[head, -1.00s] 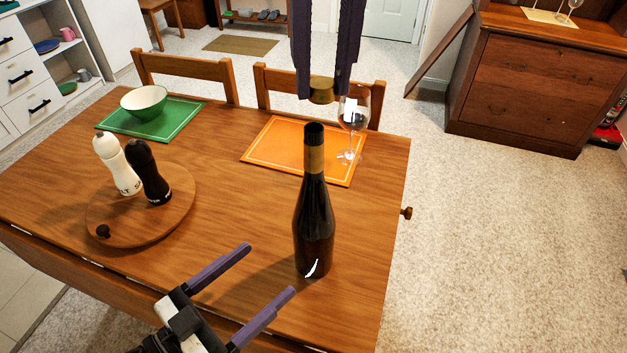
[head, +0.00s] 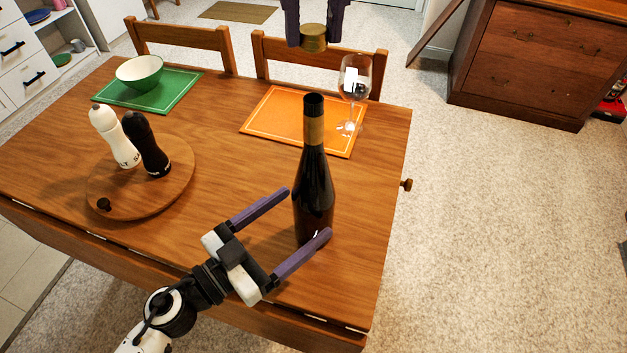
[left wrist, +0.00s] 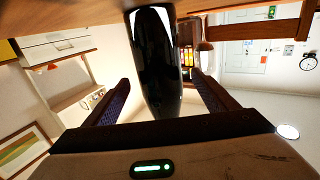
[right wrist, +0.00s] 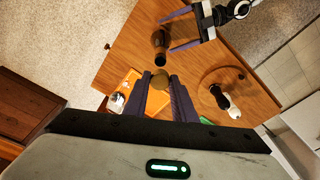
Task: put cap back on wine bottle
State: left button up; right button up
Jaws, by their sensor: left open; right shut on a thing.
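The dark wine bottle (head: 315,190) stands upright and uncapped near the table's right front part. My left gripper (head: 308,212) is open, its fingers reaching toward the bottle's lower body. In the left wrist view the bottle (left wrist: 157,65) stands between or just ahead of the two open fingers (left wrist: 160,92). The gold-brown cap (head: 313,37) is held in my right gripper (head: 314,25), above and beyond the bottle in the head view. In the right wrist view the cap (right wrist: 160,81) sits at the fingertips (right wrist: 160,84), with the bottle's open mouth (right wrist: 158,58) close by in the picture.
A wine glass (head: 352,85) stands by the orange placemat (head: 270,125) behind the bottle. A round wooden board (head: 150,205) holds white and black mills at left. A green placemat (head: 180,92) with a bowl (head: 139,71) lies at back left. The table's right front is clear.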

pick_arm(q)
jog(key=x, duration=0.4)
jog(key=shift+w+d, duration=0.2)
jog(key=shift+d, duration=0.1)
jog(key=c, duration=1.6)
pick_arm(e)
send_over(314, 100)
jog(key=shift+s+f, duration=0.1)
jog(key=shift+f, duration=2.4)
jog(key=shift+f, duration=0.9)
jog(key=shift+f, duration=0.6)
